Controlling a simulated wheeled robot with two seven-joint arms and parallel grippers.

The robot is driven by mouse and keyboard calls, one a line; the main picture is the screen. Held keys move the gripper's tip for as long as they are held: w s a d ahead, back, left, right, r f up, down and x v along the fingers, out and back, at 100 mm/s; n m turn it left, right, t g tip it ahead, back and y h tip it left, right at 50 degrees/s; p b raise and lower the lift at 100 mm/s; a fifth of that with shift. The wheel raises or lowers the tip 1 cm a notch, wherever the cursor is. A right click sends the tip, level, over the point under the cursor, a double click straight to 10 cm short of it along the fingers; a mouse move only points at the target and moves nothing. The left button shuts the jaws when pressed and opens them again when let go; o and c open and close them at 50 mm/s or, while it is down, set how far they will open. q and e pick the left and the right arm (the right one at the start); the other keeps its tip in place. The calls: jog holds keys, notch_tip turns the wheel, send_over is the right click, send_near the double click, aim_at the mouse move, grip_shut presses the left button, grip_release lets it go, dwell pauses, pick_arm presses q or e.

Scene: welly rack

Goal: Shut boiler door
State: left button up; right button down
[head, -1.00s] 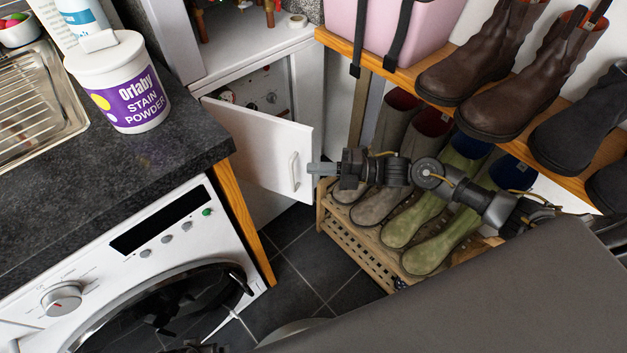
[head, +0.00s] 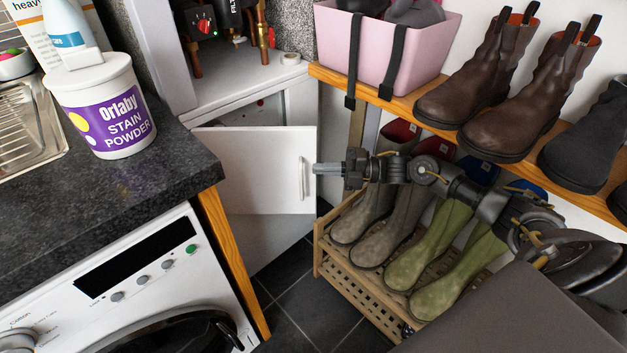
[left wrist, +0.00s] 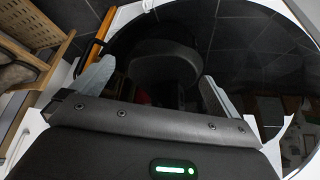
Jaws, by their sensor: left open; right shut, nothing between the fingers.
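The white boiler door (head: 258,168) is in the middle of the head view, partly open, with a dark gap along its top and the cabinet inside showing behind it. Its pale bar handle (head: 302,178) is near its right edge. My right gripper (head: 318,169) is shut and empty, its fingertips at the door's right edge beside the handle; I cannot tell whether they touch. My left gripper (left wrist: 152,90) shows in the left wrist view, open and empty, its fingers spread in front of the washing machine's dark round door (left wrist: 240,45).
The worktop (head: 120,185) with a stain powder tub (head: 105,110) is at the left, above the washing machine (head: 150,280). A slatted rack (head: 350,290) with wellies is at the right, under my right arm. A shelf (head: 390,95) holds a pink box and boots. Dark floor tiles (head: 310,290) are clear.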

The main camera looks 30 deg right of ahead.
pick_arm(q)
jog(key=shift+w+d+r+t, duration=0.2)
jog(key=shift+w+d+t, duration=0.05)
jog(key=shift+w+t, duration=0.3)
pick_arm(e)
jog(key=shift+w+d, duration=0.2)
jog(key=shift+w, duration=0.15)
